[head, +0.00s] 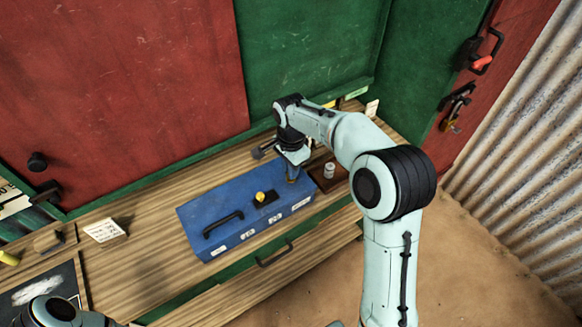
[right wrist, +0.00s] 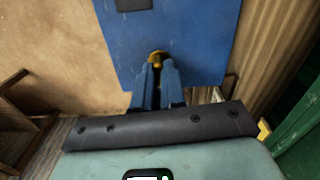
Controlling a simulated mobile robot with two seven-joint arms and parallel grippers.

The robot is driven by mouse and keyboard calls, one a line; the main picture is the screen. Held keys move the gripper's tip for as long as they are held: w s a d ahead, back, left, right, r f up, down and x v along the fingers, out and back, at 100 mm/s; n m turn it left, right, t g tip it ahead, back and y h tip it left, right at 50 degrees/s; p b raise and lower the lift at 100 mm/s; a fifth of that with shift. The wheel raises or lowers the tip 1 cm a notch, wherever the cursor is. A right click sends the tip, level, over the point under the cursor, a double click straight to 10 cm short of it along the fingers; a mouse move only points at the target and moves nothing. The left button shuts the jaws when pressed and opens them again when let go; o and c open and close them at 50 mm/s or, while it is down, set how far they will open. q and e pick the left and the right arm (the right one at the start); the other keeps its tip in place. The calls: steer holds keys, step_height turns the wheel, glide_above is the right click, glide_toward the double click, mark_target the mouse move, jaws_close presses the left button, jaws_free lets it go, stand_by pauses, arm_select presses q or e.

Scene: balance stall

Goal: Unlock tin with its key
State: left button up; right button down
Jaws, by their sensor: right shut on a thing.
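The blue tin (head: 205,215) lies on the wooden counter, with a black handle (head: 222,225) and pale labels along its front. A black plate (head: 268,199) with a small yellow piece (head: 260,197) sits on its top; the plate's edge shows in the right wrist view (right wrist: 133,4). My right gripper (head: 292,176) is over the tin's right end, pointing down. In the right wrist view its blue fingers (right wrist: 157,72) are shut on a small yellow thing (right wrist: 156,56), perhaps the key; the fingers hide most of it. My left gripper is out of view.
A dark tray (head: 328,178) with a small pale cylinder (head: 329,170) stands right of the tin. A white card (head: 104,230) and a dark board (head: 45,290) lie to the left. The green wall (head: 300,45) rises behind the counter.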

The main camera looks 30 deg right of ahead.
steer(key=shift+m, duration=0.7)
steer(key=c, duration=1.2)
jaws_free()
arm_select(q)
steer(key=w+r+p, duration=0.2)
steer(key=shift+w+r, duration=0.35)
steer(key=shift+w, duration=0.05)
arm_select(e)
step_height(320, 180, up, 13)
steer(key=shift+r, duration=0.2)
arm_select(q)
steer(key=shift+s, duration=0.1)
